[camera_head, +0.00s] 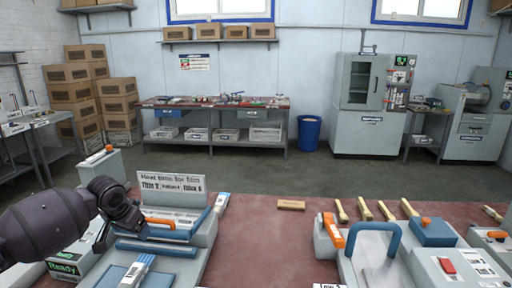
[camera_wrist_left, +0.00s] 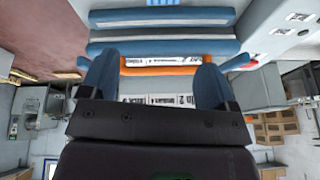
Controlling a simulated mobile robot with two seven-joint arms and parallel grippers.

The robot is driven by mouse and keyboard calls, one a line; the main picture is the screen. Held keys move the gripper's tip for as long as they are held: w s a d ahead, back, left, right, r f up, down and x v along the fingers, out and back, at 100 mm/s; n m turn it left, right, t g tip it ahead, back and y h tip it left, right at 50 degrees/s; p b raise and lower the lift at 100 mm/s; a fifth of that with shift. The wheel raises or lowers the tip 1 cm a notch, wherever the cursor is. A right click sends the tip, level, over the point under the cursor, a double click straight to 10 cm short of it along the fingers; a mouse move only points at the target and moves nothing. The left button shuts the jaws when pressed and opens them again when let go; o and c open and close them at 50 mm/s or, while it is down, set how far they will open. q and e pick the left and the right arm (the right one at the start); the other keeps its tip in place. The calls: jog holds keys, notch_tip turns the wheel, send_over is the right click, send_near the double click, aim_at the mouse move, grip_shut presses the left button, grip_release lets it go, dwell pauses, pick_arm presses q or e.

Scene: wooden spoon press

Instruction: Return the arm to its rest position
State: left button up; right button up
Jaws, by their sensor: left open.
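My left arm comes in from the left in the head view. Its dark gripper (camera_head: 124,226) hangs over the left edge of a grey film-sealing station (camera_head: 205,240). In the left wrist view the gripper (camera_wrist_left: 155,80) has its two blue fingers spread wide with nothing held between them. Beyond the fingertips are an orange bar (camera_wrist_left: 165,70) and blue bars (camera_wrist_left: 160,17) of the station. The orange bar shows partly in the head view (camera_head: 165,222); I cannot tell whether the fingers touch the station. My right gripper is not in view.
A sign panel (camera_head: 172,187) stands up behind the station. At the right are a press with a blue handle (camera_head: 375,226), several wooden-handled tools (camera_head: 364,210) and a box with a red button (camera_head: 447,265).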

pick_arm(q)
jog(key=w+d+r+m+t+h, duration=0.1)
jog(key=w+d+m+t+h, duration=0.25)
jog(key=d, duration=0.65)
jog(key=s+d+f+m+t+h, duration=0.1)
jog(key=s+d+f+t, duration=0.35)
jog(key=s, duration=0.35)
jog(key=s+a+f+n+y, duration=0.1)
jog(key=s+a+f+n, duration=0.1)
jog(key=s+f, duration=0.4)
jog(key=s+a+f+n+y, duration=0.1)
jog(key=s+f, duration=0.5)
jog(key=s, duration=0.8)
jog(key=s+a+f+n+y, duration=0.2)
jog(key=s+f, duration=0.4)
jog(key=s, duration=0.4)
jog(key=shift+s+a+f+n+g+y, duration=0.2)
jog(key=shift+a+n+g+y, duration=0.15)
jog(key=shift+n, duration=0.4)
jog(key=shift+d, duration=0.1)
jog(key=shift+c, duration=0.5)
